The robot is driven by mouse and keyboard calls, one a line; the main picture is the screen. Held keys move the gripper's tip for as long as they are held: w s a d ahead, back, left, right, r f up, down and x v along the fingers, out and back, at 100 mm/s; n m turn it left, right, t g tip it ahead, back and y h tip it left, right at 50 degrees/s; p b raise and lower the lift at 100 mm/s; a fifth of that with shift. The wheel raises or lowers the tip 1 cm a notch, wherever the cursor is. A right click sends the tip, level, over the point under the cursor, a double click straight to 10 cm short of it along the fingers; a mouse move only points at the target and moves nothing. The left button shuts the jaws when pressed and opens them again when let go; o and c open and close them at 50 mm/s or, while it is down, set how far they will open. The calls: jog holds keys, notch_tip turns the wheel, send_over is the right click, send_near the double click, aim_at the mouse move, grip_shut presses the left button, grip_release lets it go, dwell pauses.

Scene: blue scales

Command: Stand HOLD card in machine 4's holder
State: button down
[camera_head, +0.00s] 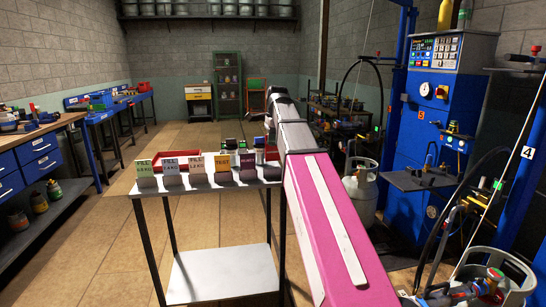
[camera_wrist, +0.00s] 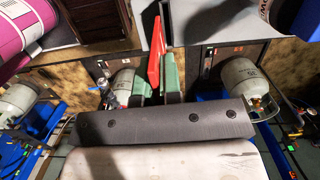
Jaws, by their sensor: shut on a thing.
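My gripper (camera_wrist: 160,85) is shut on a thin red card (camera_wrist: 154,52), seen nearly edge-on between its green fingers in the wrist view. I take this for the HOLD card; its lettering is not readable. In the head view my pink arm reaches forward past the table, and my fingers and the card are hidden behind it. A number 4 sign (camera_head: 527,153) is at the far right, by a blue machine (camera_head: 440,120) with a dial and keypad. I cannot make out its card holder in either view.
A grey table (camera_head: 230,186) holds a row of upright cards, including a yellow TEST card (camera_head: 222,168), with a red tray (camera_head: 168,154) behind. Gas cylinders (camera_wrist: 230,72) stand near my gripper in the wrist view. Hoses hang at right. Floor at left centre is clear.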

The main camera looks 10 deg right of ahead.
jog(key=shift+w+r, duration=0.4)
jog(key=shift+r, duration=0.1)
jog(key=shift+f, duration=0.15)
notch_tip(320, 180, down, 6)
jog(key=shift+f, duration=0.15)
dwell(1.1)
jog(key=shift+f, duration=0.9)
dwell(0.6)
jog(key=c, duration=1.2)
grip_release()
jog(key=shift+r, duration=0.1)
